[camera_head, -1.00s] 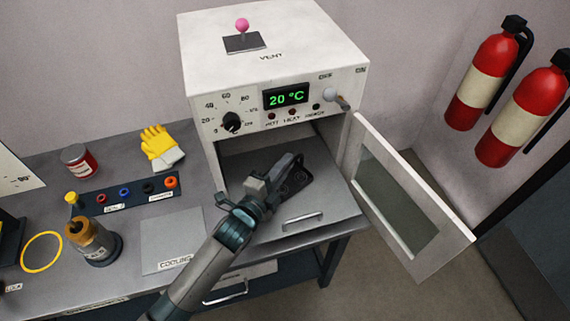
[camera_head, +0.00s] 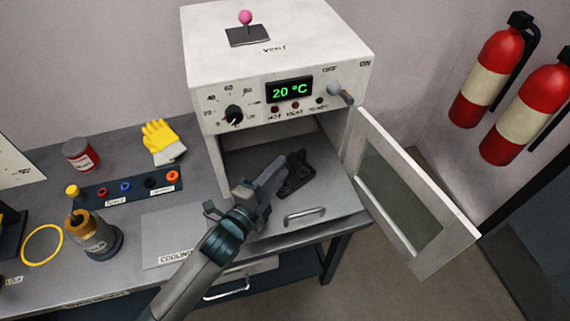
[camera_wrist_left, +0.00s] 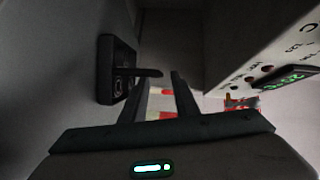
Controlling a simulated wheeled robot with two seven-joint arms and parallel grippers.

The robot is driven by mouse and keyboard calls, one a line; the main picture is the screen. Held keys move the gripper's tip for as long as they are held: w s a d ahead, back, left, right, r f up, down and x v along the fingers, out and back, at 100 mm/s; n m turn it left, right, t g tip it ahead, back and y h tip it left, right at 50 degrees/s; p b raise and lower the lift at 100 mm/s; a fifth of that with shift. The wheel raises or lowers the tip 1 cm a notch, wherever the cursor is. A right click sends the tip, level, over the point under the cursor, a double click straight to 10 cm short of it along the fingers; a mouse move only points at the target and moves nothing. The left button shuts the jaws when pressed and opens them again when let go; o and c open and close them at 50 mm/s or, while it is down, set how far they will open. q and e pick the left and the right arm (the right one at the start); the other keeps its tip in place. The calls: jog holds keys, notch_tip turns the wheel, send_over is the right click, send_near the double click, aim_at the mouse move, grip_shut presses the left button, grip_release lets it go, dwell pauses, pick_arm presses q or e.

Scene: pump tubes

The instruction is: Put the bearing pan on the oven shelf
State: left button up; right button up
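The bearing pan (camera_head: 297,180) is small and black and lies on the grey pulled-out oven shelf (camera_head: 335,205), in front of the oven opening. It also shows in the left wrist view (camera_wrist_left: 112,80), left of centre, with a dark handle-like bar reaching right. My left gripper (camera_head: 275,168) is just left of the pan and partly overlaps its near side in the head view. In the wrist view its fingers (camera_wrist_left: 158,90) are apart, with nothing clearly clamped between them. My right gripper is not in view.
The oven door (camera_head: 455,243) stands open to the right. The oven's control panel (camera_head: 290,90) is above the opening and reads 20 °C. A cooling plate (camera_head: 172,235), gloves (camera_head: 160,142) and a brown bottle (camera_head: 92,235) are on the bench at left.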

pick_arm(q)
jog(key=b+v, duration=0.1)
jog(key=v, duration=0.4)
jog(key=shift+s+a+f, duration=0.1)
jog(key=shift+s+a, duration=0.1)
jog(key=shift+s, duration=0.15)
jog(key=shift+s+a, duration=0.3)
jog(key=shift+s, duration=0.3)
jog(key=shift+r, duration=0.2)
dwell(0.4)
